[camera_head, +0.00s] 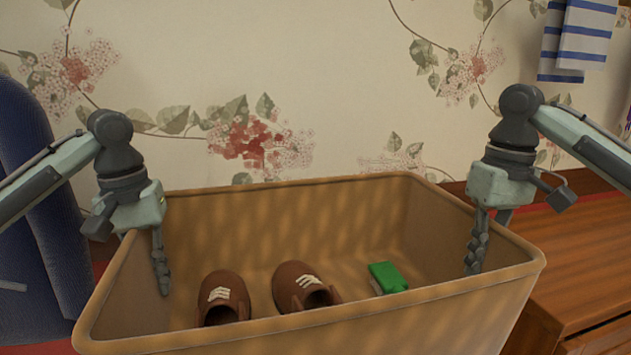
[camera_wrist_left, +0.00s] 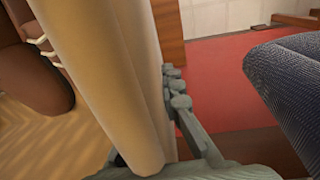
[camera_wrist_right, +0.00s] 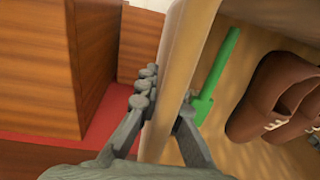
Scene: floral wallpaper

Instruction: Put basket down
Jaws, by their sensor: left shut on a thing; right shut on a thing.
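A tan basket (camera_head: 300,338) fills the lower middle of the head view, open side up. Inside it lie two brown shoes (camera_head: 222,296) (camera_head: 303,287) and a green object (camera_head: 387,277). My left gripper (camera_head: 158,265) is shut on the basket's left wall, one finger inside. The left wrist view shows that wall (camera_wrist_left: 112,75) between its fingers. My right gripper (camera_head: 477,245) is shut on the right wall, which also shows between its fingers in the right wrist view (camera_wrist_right: 178,65). The basket's underside is hidden in the head view.
A wooden cabinet (camera_head: 590,255) stands at the right. A dark blue upholstered seat (camera_head: 40,230) is at the left. A red floor (camera_wrist_left: 225,85) shows beside the basket. Behind is a floral wall (camera_head: 300,80), with striped cloths (camera_head: 585,35) hanging at upper right.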

